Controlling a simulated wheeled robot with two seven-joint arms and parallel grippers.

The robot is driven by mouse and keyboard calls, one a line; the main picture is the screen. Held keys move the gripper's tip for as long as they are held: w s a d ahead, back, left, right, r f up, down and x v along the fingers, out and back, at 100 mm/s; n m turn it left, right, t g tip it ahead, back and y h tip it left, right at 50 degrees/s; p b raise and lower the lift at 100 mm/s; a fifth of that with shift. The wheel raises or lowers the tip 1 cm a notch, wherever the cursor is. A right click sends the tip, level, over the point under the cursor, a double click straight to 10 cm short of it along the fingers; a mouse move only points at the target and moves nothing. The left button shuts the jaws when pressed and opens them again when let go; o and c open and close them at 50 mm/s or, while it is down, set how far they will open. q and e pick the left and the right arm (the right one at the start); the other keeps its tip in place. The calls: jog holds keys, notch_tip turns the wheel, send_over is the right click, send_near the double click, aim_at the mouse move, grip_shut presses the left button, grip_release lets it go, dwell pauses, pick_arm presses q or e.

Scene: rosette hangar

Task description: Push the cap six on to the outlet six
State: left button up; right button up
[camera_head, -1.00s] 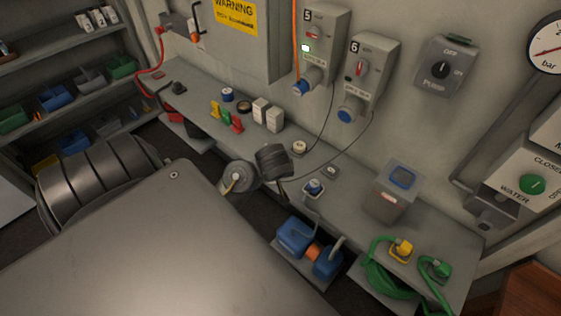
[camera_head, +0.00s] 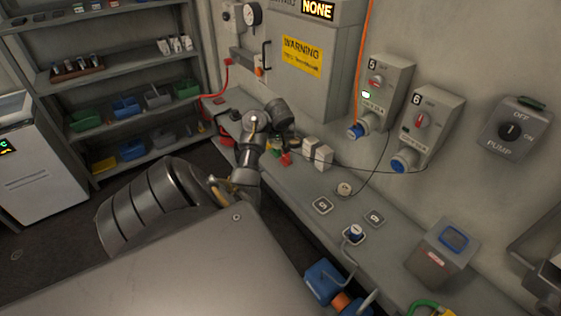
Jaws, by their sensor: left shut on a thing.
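Outlet six (camera_head: 432,120) is a grey wall box marked 6, with a round blue mouth (camera_head: 402,164) at its lower end. My left gripper (camera_head: 293,143) is over the far part of the bench, left of outlet six and apart from it. Its fingers are mostly hidden behind my own wrist. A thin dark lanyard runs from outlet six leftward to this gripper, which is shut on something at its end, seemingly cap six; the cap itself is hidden. My right gripper is not in view.
Outlet five (camera_head: 384,88) with an orange cord stands left of outlet six. A pale cap (camera_head: 344,189) on a second lanyard lies on the bench (camera_head: 300,210) near square plates five (camera_head: 322,205) and six (camera_head: 374,218). White blocks (camera_head: 318,154) stand near my gripper. A grey bin (camera_head: 440,258) stands right.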

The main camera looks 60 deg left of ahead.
pick_arm(q)
jog(key=w+d+f+m+t+h, duration=0.1)
jog(key=w+d+f+m, duration=0.15)
jog(key=d, duration=0.45)
jog(key=w+d+f+m+t+h, duration=0.1)
jog(key=w+d+m, duration=0.15)
jog(key=d, duration=0.45)
jog(key=w+d+f+m+t+h, duration=0.1)
jog(key=d+m, duration=0.3)
jog(key=d, duration=0.2)
jog(key=d+r+m+h, duration=0.2)
jog(key=d+r+m, duration=0.15)
jog(key=d, duration=0.45)
jog(key=s+d+r+m+g+h, duration=0.1)
jog(key=d+r+m+h, duration=0.2)
jog(key=d, duration=0.5)
jog(key=d+r+m, duration=0.3)
jog(key=d+r, duration=0.2)
jog(key=d, duration=0.2)
jog(key=s+d+f+m+g+h+b, duration=0.1)
jog(key=s+d+f+m+b, duration=0.3)
jog(key=b, duration=0.8)
notch_tip(320, 180, down, 5)
jog(key=s+h, duration=0.1)
jog(key=s, duration=0.1)
jog(key=shift+s+d+m+g, duration=0.15)
jog(key=shift+s+m+g, duration=0.15)
jog(key=shift+s+m, duration=0.05)
